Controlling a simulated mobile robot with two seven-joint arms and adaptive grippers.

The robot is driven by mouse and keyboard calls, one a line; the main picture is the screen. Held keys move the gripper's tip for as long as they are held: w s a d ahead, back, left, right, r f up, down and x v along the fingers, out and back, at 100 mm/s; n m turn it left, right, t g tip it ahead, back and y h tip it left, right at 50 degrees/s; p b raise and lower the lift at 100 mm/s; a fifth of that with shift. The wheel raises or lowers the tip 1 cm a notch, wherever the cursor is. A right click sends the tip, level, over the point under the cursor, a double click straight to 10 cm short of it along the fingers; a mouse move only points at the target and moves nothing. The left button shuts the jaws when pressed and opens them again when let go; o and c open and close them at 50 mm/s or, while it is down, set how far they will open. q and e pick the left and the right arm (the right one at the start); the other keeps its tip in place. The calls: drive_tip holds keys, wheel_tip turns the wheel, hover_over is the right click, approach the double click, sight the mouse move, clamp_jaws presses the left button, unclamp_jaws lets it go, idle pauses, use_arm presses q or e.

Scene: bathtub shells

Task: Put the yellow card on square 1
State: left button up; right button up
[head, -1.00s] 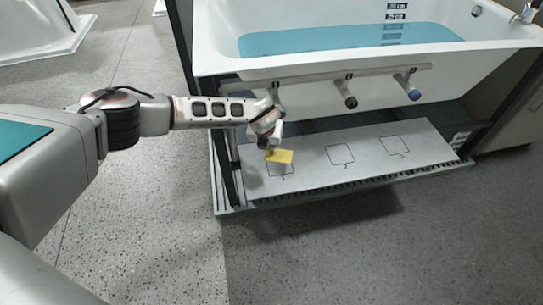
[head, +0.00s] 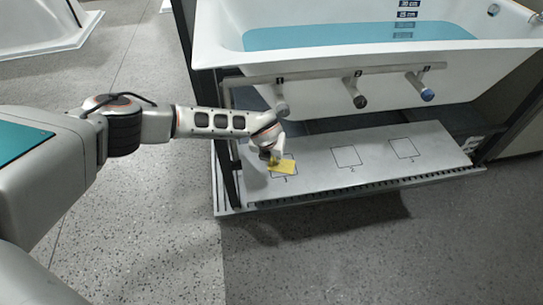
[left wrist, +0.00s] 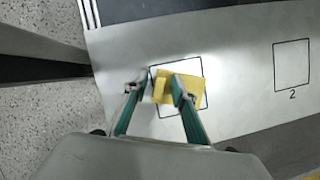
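The yellow card (head: 284,167) is over square 1 (head: 285,178) on the pale board and covers most of it. In the left wrist view the card (left wrist: 191,90) appears to lie on the board, turned a little against the outline of square 1 (left wrist: 181,113). A raised yellow tab stands on the card's left part. My left gripper (left wrist: 158,88) is just above the card, its teal fingers on either side of the tab, with a small gap visible on the left. It also shows in the head view (head: 272,159). My right gripper is not in view.
Square 2 (head: 346,156) and square 3 (head: 404,148) on the board are bare. A rail (head: 330,75) with several numbered knobs runs above the board, under the white bathtub (head: 225,45). A dark frame post stands left of square 1. The grey floor in front is clear.

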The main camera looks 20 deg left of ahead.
use_arm(q)
wheel_tip(320, 180, up, 3)
drive_tip(key=shift+s+d+p, duration=0.1)
drive_tip(key=shift+p, duration=0.6)
drive_tip(key=s+p+v, duration=0.1)
drive_tip(key=p+v, duration=0.3)
drive_tip(key=v, duration=0.5)
drive_tip(key=shift+p, duration=0.35)
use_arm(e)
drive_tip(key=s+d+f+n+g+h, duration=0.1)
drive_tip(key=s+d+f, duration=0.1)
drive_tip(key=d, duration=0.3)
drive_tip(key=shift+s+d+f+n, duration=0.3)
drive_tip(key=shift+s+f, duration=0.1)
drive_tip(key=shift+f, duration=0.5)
use_arm(q)
drive_tip(key=shift+f, duration=0.15)
